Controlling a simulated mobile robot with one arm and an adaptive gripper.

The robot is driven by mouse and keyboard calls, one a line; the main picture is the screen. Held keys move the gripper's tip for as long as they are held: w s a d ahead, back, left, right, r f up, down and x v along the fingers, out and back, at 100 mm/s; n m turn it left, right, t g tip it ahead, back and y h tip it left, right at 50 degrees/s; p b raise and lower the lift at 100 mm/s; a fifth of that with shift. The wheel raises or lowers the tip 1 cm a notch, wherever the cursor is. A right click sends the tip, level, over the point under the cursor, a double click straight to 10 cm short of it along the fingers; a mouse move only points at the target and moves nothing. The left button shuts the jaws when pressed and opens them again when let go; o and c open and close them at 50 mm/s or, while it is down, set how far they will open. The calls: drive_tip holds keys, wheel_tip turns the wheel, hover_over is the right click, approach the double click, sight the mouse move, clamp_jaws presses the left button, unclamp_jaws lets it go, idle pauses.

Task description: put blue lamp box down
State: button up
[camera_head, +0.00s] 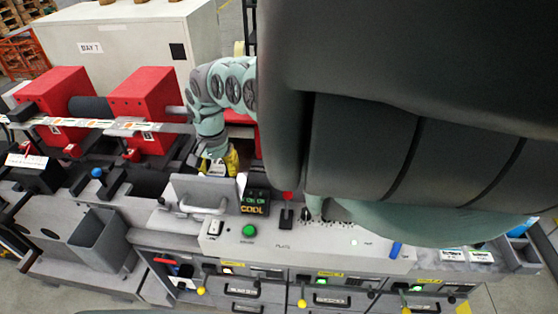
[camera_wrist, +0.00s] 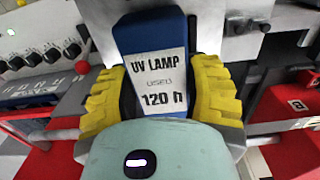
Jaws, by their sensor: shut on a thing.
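The blue lamp box (camera_wrist: 152,32) fills the middle of the wrist view. Its white label reads "UV LAMP USED 120 h". My gripper (camera_wrist: 160,82) has a yellow ribbed finger on each side of the box and is shut on it. In the head view my gripper (camera_head: 219,163) is over the machine, behind the grey plate with a handle and left of the "COOL" display. The box can hardly be made out there. I cannot tell whether its underside touches anything.
Red blocks (camera_head: 146,103) with a label web stand at the left. A control panel (camera_head: 285,245) with a green button (camera_head: 249,230) and a red-topped lever (camera_head: 287,205) lies in front. A grey open bin (camera_head: 101,243) is at front left.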

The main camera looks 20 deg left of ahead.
sight(219, 166)
drive_tip(key=o, duration=1.3)
drive_tip(key=shift+c, duration=0.2)
drive_tip(key=shift+w+r+b, duration=0.2)
drive_tip(key=shift+r+b, duration=0.2)
drive_tip(key=shift+r, duration=0.5)
wheel_tip(219, 166, up, 8)
drive_tip(key=b, duration=0.6)
drive_tip(key=shift+s, duration=0.1)
drive_tip(key=shift+d+r+b, duration=0.1)
drive_tip(key=shift+r+b, duration=0.3)
drive_tip(key=shift+r, duration=0.75)
